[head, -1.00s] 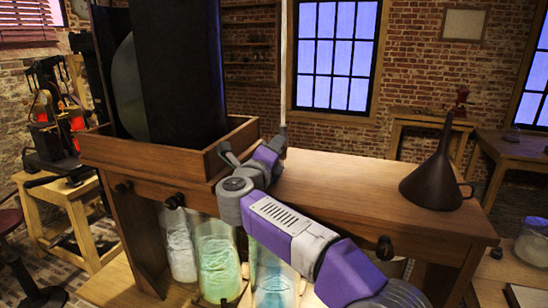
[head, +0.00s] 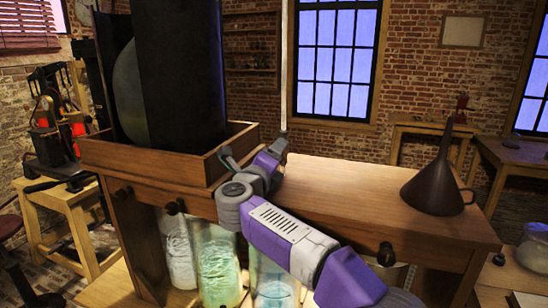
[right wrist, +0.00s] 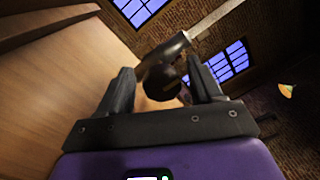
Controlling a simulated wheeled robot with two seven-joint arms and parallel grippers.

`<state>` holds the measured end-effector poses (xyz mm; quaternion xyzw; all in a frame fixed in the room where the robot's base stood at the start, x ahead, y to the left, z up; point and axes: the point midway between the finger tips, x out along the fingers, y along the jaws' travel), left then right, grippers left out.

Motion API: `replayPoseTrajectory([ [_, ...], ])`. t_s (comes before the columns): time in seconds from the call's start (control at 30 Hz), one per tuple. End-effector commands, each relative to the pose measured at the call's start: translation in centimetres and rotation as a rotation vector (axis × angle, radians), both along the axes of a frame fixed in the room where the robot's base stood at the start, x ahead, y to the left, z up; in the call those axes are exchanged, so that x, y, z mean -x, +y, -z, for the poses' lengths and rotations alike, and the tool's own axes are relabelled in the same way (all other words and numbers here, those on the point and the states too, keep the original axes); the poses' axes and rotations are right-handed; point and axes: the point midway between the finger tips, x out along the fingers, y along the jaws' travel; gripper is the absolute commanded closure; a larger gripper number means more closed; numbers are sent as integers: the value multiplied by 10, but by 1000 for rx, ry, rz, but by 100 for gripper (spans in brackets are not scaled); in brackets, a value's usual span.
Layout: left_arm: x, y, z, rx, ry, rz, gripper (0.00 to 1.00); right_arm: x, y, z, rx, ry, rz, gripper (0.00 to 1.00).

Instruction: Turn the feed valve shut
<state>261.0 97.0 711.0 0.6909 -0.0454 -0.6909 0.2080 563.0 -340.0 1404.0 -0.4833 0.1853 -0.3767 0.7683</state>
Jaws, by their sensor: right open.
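A pale upright pipe (head: 284,65) comes down to the back edge of the wooden bench, and its lower end is beside my right gripper. In the right wrist view a dark rounded fitting (right wrist: 167,58) sits by the end of the pale pipe (right wrist: 222,17). It looks like the feed valve, but I cannot be sure. My right gripper (head: 256,152) is open near the corner of the wooden tray. In the wrist view its fingers (right wrist: 163,85) stand apart, with the dark fitting showing between and beyond them. I cannot tell whether they touch it. My left gripper is not in view.
A tall black cylinder (head: 180,75) stands in the wooden tray (head: 150,158) on the bench (head: 340,195). A dark funnel (head: 436,185) stands at the bench's right. Glass jars (head: 217,265) stand below, and dark knobs (head: 386,254) line the front. The bench top between gripper and funnel is clear.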

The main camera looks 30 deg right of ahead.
Motion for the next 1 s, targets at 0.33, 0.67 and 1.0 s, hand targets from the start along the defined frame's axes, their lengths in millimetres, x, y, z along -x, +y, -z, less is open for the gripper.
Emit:
replayPoseTrajectory([
  [0.33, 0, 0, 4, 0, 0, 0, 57, 18, 21, 2, 0, -1, -4, 35],
  [0.67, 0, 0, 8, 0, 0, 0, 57, 47, 55, 6, 0, -1, -2, 35],
  [1.0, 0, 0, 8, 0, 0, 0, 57, 49, 58, 6, 0, 0, 0, 35],
])
